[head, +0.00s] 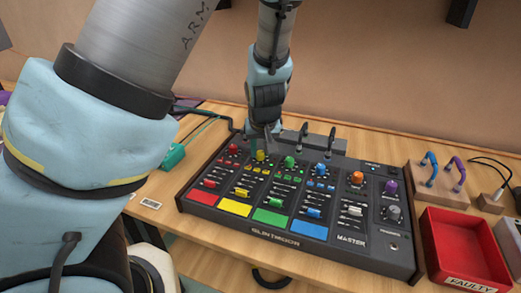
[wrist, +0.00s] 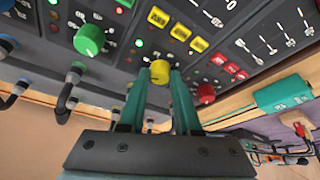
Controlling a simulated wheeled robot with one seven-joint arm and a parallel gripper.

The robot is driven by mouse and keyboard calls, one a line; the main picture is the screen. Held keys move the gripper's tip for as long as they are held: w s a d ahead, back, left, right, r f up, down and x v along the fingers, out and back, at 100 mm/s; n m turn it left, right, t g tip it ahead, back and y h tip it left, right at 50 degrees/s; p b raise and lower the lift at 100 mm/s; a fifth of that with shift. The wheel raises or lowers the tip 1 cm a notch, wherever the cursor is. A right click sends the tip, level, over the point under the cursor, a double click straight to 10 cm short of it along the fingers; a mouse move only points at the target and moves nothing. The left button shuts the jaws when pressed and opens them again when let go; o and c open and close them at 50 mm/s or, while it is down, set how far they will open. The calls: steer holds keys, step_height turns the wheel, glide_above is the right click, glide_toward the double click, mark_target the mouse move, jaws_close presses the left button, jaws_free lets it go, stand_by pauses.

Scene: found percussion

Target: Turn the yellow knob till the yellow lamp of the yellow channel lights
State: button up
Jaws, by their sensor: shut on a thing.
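The yellow knob (head: 261,156) is on the top part of the dark mixer panel (head: 330,243), in the second channel from the left in the head view. In the wrist view the yellow knob (wrist: 160,70) sits between the two teal fingertips of my gripper (wrist: 159,80), which is shut on it. In the head view my gripper (head: 264,137) reaches down to the knob from behind. The yellow channel has yellow buttons (wrist: 180,31). I cannot make out for sure which small light is its yellow lamp, or whether it is lit.
A green knob (wrist: 89,40) and a red knob (wrist: 205,93) flank the yellow one. Black plugs with cables (head: 303,135) stand at the panel's back edge. A red tray (head: 463,250) marked FAULTY is at the right. A teal box (wrist: 285,92) lies beside the panel.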

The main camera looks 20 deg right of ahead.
jaws_close()
steer(key=shift+f+b, duration=0.1)
steer(key=shift+b, duration=0.35)
steer(key=m+b, duration=0.1)
steer(key=m+h+b, duration=0.1)
steer(key=b, duration=0.1)
steer(key=shift+w+a+f+m, duration=0.1)
steer(key=shift+w+f+m, duration=0.05)
steer(key=shift+m, duration=0.25)
steer(key=m+b, duration=0.2)
steer(key=b, duration=0.2)
steer(key=shift+g+h, duration=0.4)
steer(key=shift+m+b, duration=0.45)
steer(key=shift+m, duration=0.05)
steer(key=shift+r, duration=0.25)
